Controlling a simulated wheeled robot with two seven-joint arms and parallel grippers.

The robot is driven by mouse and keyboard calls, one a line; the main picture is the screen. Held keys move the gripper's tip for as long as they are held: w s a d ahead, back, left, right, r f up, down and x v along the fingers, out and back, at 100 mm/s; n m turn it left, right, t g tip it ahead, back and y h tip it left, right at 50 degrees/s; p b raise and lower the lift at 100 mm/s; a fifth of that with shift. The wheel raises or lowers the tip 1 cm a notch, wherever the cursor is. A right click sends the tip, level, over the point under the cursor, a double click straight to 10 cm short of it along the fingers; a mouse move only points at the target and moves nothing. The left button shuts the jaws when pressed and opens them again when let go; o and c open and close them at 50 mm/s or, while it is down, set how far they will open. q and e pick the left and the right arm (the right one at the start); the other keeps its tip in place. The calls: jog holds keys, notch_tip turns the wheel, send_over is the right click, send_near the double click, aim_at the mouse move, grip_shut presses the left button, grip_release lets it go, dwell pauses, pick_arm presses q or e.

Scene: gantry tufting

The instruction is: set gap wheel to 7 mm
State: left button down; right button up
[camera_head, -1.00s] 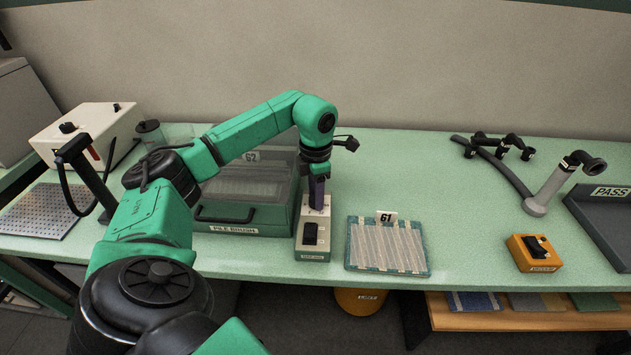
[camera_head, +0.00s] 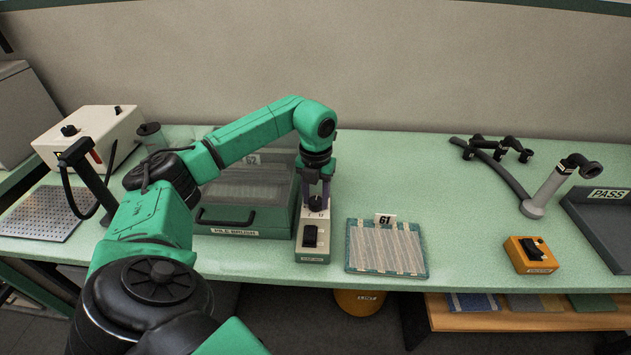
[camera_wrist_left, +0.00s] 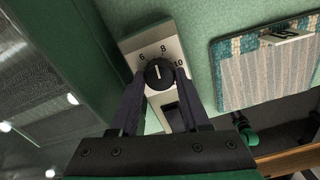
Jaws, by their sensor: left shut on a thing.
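The gap wheel is a round black knob (camera_wrist_left: 159,74) with a white pointer line, on a pale control box (camera_head: 312,240). In the left wrist view, the numbers 6, 8 and 10 are printed around it. The pointer aims up the panel, between the 6 and the 8; its exact reading is hard to tell. My left gripper (camera_head: 315,197) points down over the far end of the box. Its two dark fingers (camera_wrist_left: 156,84) are shut on the knob from both sides and hide part of its rim. My right gripper is out of view.
A black rocker switch (camera_head: 310,236) sits on the box's near end. The green pile brush case (camera_head: 243,217) stands close on the left. A striped sample with a 61 tag (camera_head: 385,246) lies to the right. An orange switch box (camera_head: 531,254) stands farther right, with clear table between.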

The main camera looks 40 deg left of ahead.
pick_arm(q)
jog(key=shift+w+r+n, duration=0.1)
jog(key=shift+r+n, duration=0.05)
jog(key=shift+n, duration=0.45)
jog(key=c, duration=0.7)
grip_release()
jog(key=o, duration=0.3)
